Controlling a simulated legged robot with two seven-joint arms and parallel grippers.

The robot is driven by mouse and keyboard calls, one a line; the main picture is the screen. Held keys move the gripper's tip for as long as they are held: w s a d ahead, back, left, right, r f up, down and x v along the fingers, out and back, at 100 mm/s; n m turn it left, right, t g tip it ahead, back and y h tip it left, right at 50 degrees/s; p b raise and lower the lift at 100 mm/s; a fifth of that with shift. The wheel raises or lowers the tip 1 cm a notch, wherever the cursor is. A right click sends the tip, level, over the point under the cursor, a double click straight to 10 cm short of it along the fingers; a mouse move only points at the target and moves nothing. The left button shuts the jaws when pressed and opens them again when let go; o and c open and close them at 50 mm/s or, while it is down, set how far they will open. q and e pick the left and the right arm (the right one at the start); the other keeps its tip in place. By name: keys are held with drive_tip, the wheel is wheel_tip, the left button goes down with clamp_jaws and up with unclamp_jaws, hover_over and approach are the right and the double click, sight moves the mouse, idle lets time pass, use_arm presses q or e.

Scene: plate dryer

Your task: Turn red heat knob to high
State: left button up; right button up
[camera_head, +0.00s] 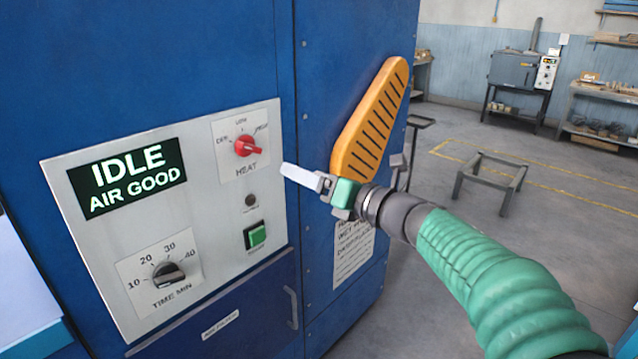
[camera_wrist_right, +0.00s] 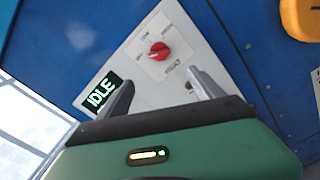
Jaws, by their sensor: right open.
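The red heat knob (camera_head: 247,146) sits at the upper right of the grey control panel (camera_head: 80,235), under a dial marked off, low and high. Its pointer end is toward the right, below the high mark. In the right wrist view the red knob (camera_wrist_right: 159,51) lies ahead of the jaws, between them. My right gripper (camera_head: 300,176) is just right of and below the knob in the head view, apart from it. In the wrist view the right gripper (camera_wrist_right: 160,90) is open with nothing between its fingers. My left gripper is not in view.
The panel also holds a display (camera_head: 127,178) reading IDLE AIR GOOD, a green button (camera_head: 255,236) and a black time knob (camera_head: 168,274). An orange slotted piece (camera_head: 372,115) stands out from the blue cabinet beside my right gripper.

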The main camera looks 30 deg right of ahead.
drive_tip(key=shift+v, duration=1.2)
drive_tip(key=shift+d+f, duration=0.1)
drive_tip(key=b+v, duration=0.1)
drive_tip(key=v, duration=1.5)
drive_tip(key=shift+s+b, duration=0.35)
drive_tip(key=shift+s, duration=0.05)
drive_tip(key=shift+d, duration=0.1)
drive_tip(key=shift+c, duration=0.3)
